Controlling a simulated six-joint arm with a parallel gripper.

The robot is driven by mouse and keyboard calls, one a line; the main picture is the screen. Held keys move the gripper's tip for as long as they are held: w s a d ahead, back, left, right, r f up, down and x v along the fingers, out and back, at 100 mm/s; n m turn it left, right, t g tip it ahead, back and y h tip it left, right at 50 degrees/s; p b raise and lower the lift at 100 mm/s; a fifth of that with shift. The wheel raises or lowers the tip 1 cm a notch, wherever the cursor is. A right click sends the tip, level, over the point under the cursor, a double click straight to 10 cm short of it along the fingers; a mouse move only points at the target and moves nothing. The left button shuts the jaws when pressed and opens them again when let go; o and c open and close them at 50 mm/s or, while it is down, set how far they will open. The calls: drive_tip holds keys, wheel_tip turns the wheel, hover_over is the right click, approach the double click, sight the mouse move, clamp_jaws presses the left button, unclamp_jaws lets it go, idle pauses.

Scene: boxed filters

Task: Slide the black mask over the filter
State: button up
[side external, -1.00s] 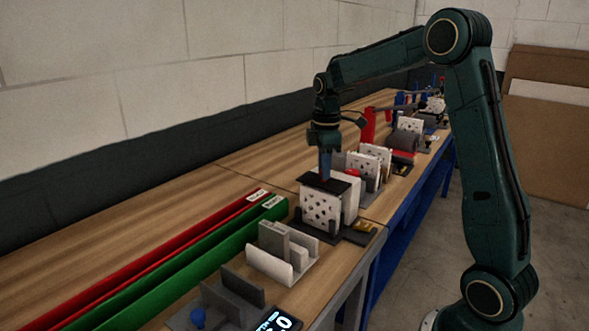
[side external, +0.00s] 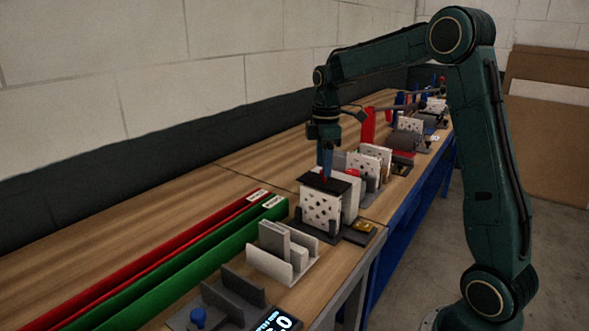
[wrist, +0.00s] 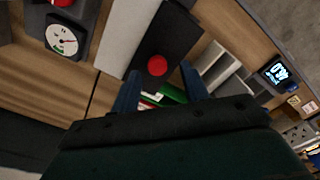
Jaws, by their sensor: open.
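The black mask (side external: 325,183) is a dark flat plate lying on top of the filter (side external: 321,210), a white block with dark holes in its front face, upright in a grey holder. The mask has a round red knob, seen in the wrist view (wrist: 157,66) on the mask's dark face (wrist: 172,32). My gripper (side external: 325,172) is just above the mask, its blue fingers pointing down at the knob. In the wrist view the two fingers (wrist: 162,84) are spread apart with nothing held between them. The filter's perforated face is hidden in the wrist view.
A white block (side external: 350,200) stands right behind the filter. Grey racks (side external: 283,253) stand in front, beside green (side external: 180,265) and red (side external: 150,250) rails. A round gauge (wrist: 62,40) shows in the wrist view. More stations line the bench behind.

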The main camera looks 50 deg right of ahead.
sight(323, 185)
wheel_tip(323, 185, up, 12)
drive_tip(key=shift+r, duration=0.15)
idle(0.4)
drive_tip(key=shift+a, duration=0.15)
drive_tip(key=s+a+m+t, duration=0.3)
drive_tip(key=s+a+m, duration=0.1)
drive_tip(key=s+a, duration=0.7)
drive_tip(key=s+a+f+m+t, duration=0.1)
drive_tip(key=s+a+f+m, duration=0.1)
drive_tip(key=s, duration=0.4)
drive_tip(key=s+a+f+m+t, duration=0.1)
drive_tip(key=s+a+f+m, duration=0.2)
drive_tip(key=s+a+f, duration=0.1)
drive_tip(key=shift+s+f+t, duration=0.3)
drive_tip(key=shift+s+f, duration=0.45)
drive_tip(key=shift+s, duration=0.4)
